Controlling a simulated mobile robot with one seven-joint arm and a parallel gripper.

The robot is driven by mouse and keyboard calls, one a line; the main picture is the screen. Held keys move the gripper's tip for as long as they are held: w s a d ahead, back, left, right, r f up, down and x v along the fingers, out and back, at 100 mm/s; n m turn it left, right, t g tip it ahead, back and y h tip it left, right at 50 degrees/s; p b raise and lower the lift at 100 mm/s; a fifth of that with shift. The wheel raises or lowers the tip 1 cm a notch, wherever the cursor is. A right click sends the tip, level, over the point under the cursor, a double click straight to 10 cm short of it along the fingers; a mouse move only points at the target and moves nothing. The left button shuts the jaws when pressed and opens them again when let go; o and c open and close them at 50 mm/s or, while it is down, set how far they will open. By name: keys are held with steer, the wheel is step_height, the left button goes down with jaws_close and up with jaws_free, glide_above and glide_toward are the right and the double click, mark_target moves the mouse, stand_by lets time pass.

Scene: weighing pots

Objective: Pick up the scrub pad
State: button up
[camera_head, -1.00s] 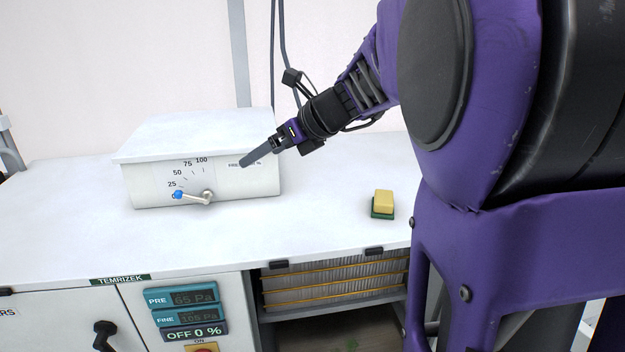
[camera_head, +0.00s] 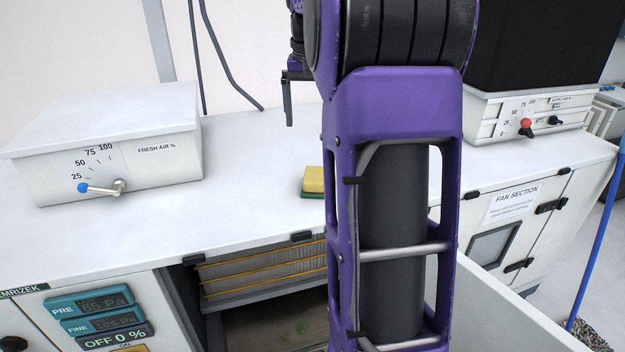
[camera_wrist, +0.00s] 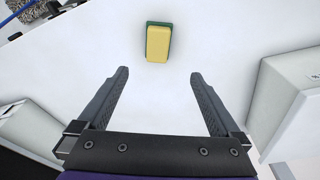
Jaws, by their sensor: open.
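The scrub pad (camera_head: 313,181) is a small yellow block with a green layer underneath. It lies on the white worktop, partly hidden by my arm in the head view. In the wrist view the scrub pad (camera_wrist: 158,42) lies ahead of the fingertips, near the top middle, yellow face up. My gripper (camera_wrist: 160,75) is open and empty, its two dark fingers apart with bare worktop between them. In the head view one finger of my gripper (camera_head: 289,100) points down above the worktop behind the pad; the rest is mostly hidden by my arm.
A white box with a blue-knobbed lever (camera_head: 105,150) stands on the worktop at left. Another box with a red knob (camera_head: 525,118) stands at right. The white worktop (camera_head: 235,200) around the pad is clear. Below its front edge is an open compartment (camera_head: 270,325).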

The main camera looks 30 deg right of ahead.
steer(key=b, duration=0.2)
glide_toward(315, 174)
steer(key=f, duration=0.2)
steer(key=w+f, duration=0.1)
steer(key=f, duration=0.2)
steer(key=shift+f, duration=0.15)
steer(key=shift+w+d+f+b, duration=0.1)
steer(key=shift+d+f+b, duration=0.05)
steer(key=shift+f, duration=0.7)
steer(key=shift+w+d+f+b, duration=0.1)
steer(key=shift+d+f+b, duration=0.1)
steer(key=shift+f, duration=0.7)
steer(key=shift+w+d+f+b, duration=0.1)
steer(key=shift+d+f+b, duration=0.05)
steer(key=shift+f, duration=0.7)
steer(key=c, duration=1.4)
step_height(315, 174, up, 10)
steer(key=shift+r+p, duration=0.1)
steer(key=shift+p, duration=0.9)
steer(key=shift+c, duration=0.2)
steer(key=o, duration=0.8)
steer(key=c, duration=0.5)
steer(key=shift+s, duration=0.1)
